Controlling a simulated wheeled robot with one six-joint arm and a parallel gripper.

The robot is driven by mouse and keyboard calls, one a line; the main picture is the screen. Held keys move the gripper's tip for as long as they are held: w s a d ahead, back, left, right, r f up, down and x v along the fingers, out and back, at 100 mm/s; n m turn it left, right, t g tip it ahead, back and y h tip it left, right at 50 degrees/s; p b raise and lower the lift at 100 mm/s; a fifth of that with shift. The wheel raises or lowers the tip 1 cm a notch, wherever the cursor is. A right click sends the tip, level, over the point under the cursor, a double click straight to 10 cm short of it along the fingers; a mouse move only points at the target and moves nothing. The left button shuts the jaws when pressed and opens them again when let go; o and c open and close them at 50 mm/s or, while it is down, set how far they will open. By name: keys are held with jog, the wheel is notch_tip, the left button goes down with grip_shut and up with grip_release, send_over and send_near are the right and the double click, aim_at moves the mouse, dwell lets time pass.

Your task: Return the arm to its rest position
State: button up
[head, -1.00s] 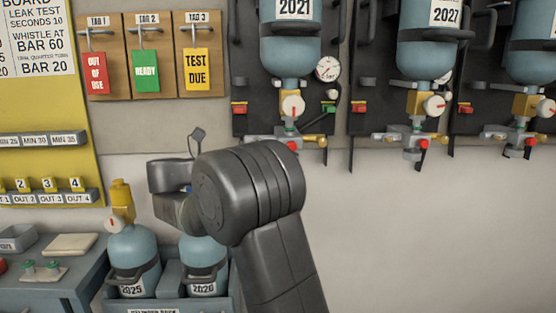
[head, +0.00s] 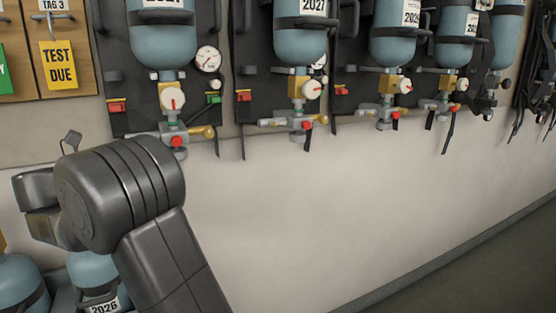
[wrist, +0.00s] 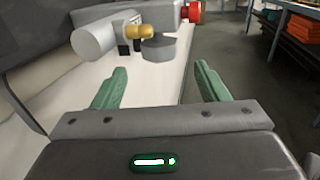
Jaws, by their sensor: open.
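My arm (head: 120,200) is bent up in the left of the head view, in front of the wall below the cylinder sets. Its end is mostly turned away there, so the fingers are hard to make out. In the wrist view my gripper (wrist: 160,87) shows two green fingers spread apart with nothing between them. Beyond the fingertips are a grey valve body (wrist: 105,37), a brass fitting (wrist: 140,32) and a red knob (wrist: 191,12). They look close to the fingers, but I see no contact.
Several blue cylinders with gauges and valves hang on dark backplates (head: 120,108) along the wall. Below them the pale wall (head: 320,220) is bare. A cylinder marked 2026 (head: 92,270) stands low at left. The floor (head: 480,270) at lower right is clear.

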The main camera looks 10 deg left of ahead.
aim_at(185, 156)
jog(key=b+x, duration=0.1)
jog(key=x, duration=0.9)
jog(key=shift+f, duration=0.1)
jog(key=shift+s+a, duration=0.1)
jog(key=p+v, duration=0.2)
jog(key=v, duration=1.2)
jog(key=b+x, duration=0.2)
jog(key=x, duration=1.1)
jog(key=shift+d, duration=0.25)
jog(key=shift+w+d+f+b, duration=0.15)
jog(key=shift+w+f+b, duration=0.1)
jog(key=shift+w+b, duration=0.2)
jog(key=shift+s+n+t+y+b, duration=0.15)
jog(key=shift+n+t+y+b, duration=0.3)
jog(key=shift+b, duration=0.55)
jog(key=shift+n+t+y+b, duration=0.35)
jog(key=shift+y+b, duration=0.2)
jog(key=shift+b, duration=0.3)
